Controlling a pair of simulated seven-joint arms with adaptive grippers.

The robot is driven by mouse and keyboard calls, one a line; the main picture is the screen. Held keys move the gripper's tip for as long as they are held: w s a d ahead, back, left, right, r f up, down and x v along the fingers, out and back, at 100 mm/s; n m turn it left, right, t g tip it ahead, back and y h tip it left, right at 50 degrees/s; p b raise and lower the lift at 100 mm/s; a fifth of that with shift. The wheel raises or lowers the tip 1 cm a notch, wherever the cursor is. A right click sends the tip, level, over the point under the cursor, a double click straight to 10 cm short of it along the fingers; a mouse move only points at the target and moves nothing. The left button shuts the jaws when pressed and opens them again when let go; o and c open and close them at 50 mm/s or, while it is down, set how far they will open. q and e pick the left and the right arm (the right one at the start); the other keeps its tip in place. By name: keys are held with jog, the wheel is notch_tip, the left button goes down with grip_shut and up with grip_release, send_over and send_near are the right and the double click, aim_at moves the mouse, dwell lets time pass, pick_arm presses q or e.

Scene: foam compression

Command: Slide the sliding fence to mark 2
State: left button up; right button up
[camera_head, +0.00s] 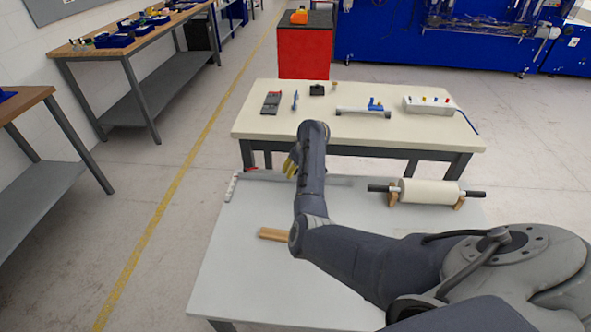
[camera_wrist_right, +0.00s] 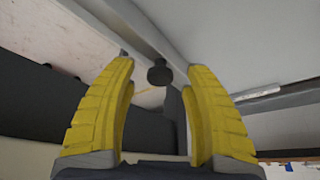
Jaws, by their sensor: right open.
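The sliding fence appears to be the long grey bar (camera_head: 330,180) along the far edge of the grey table; my arm hides its middle. In the right wrist view a dark round knob (camera_wrist_right: 159,76) shows at a light grey bar (camera_wrist_right: 146,30). My right gripper (camera_head: 290,166) is over the far left part of the table, mostly behind my own arm. In the wrist view its yellow fingers (camera_wrist_right: 161,92) are open on either side of the knob; contact cannot be told. A white strip with reddish marks (camera_head: 231,187) lies at the table's left edge. Mark 2 cannot be read. My left gripper is out of view.
A cream roll on a dark rod (camera_head: 428,193) rests on wooden supports at the right. A wooden block (camera_head: 272,234) lies beside my arm. Behind stands a cream table (camera_head: 350,130) with tools and a white power strip (camera_head: 429,105). The grey table's front left (camera_head: 240,280) is clear.

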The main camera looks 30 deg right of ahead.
jog(key=shift+w+f, duration=0.1)
jog(key=shift+f, duration=0.15)
grip_shut()
dwell(0.4)
dwell(0.4)
